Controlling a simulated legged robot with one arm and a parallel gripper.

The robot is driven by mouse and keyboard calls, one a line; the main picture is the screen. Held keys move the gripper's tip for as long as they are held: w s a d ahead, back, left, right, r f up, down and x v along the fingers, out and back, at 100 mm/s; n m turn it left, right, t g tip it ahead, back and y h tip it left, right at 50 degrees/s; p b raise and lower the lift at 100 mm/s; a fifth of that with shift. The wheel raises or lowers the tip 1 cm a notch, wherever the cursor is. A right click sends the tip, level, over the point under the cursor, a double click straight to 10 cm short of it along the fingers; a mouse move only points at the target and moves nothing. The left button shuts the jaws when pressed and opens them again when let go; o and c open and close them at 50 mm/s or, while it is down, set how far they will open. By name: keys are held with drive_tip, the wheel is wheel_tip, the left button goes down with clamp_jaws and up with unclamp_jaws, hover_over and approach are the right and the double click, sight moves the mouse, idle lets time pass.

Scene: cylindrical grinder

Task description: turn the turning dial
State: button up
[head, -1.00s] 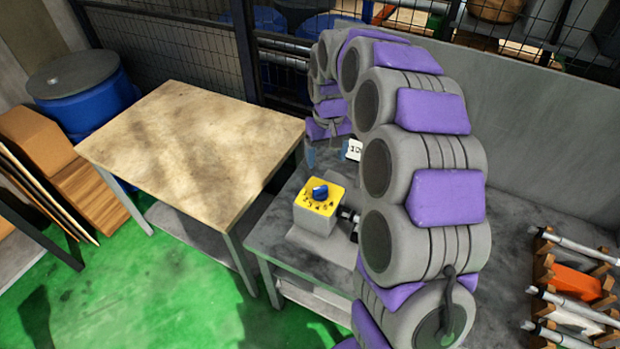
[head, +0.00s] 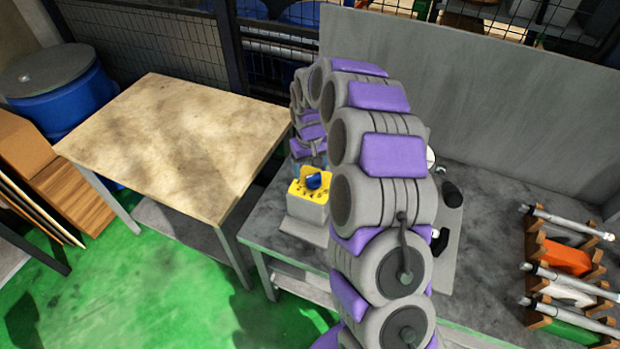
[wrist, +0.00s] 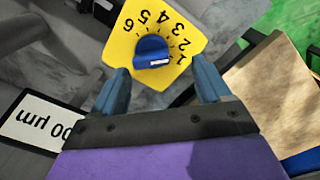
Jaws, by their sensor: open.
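The turning dial is a blue knob (wrist: 152,52) with a white mark, on a yellow plate (wrist: 128,40) printed with numbers. In the head view the knob (head: 314,181) sits on top of a small grey box (head: 306,211) on the grey bench. My gripper (wrist: 162,74) is open and empty. In the wrist view its two blue-grey fingers lie left and right of the knob, with the knob slightly beyond the tips. No contact shows. In the head view my arm arches down from the right, and its end is just above and behind the yellow plate.
A wooden-topped table (head: 175,145) stands left of the grey bench (head: 265,232). A rack with rods and an orange block (head: 566,257) is at the right. A grey panel (head: 470,95) rises behind the bench. A white label (wrist: 40,125) shows in the wrist view.

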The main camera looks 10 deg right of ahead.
sight(313, 175)
drive_tip(key=f, duration=0.1)
drive_tip(key=d+f, duration=0.1)
drive_tip(key=f, duration=0.2)
drive_tip(key=shift+d, duration=0.25)
drive_tip(key=shift+d+f, duration=0.4)
drive_tip(key=shift+f, duration=0.05)
drive_tip(key=shift+a+f, duration=0.1)
drive_tip(key=shift+a, duration=0.8)
drive_tip(key=shift+c, duration=1.1)
drive_tip(key=shift+d, duration=0.55)
drive_tip(key=c, duration=0.4)
drive_tip(key=shift+a, duration=0.2)
drive_tip(key=c, duration=0.4)
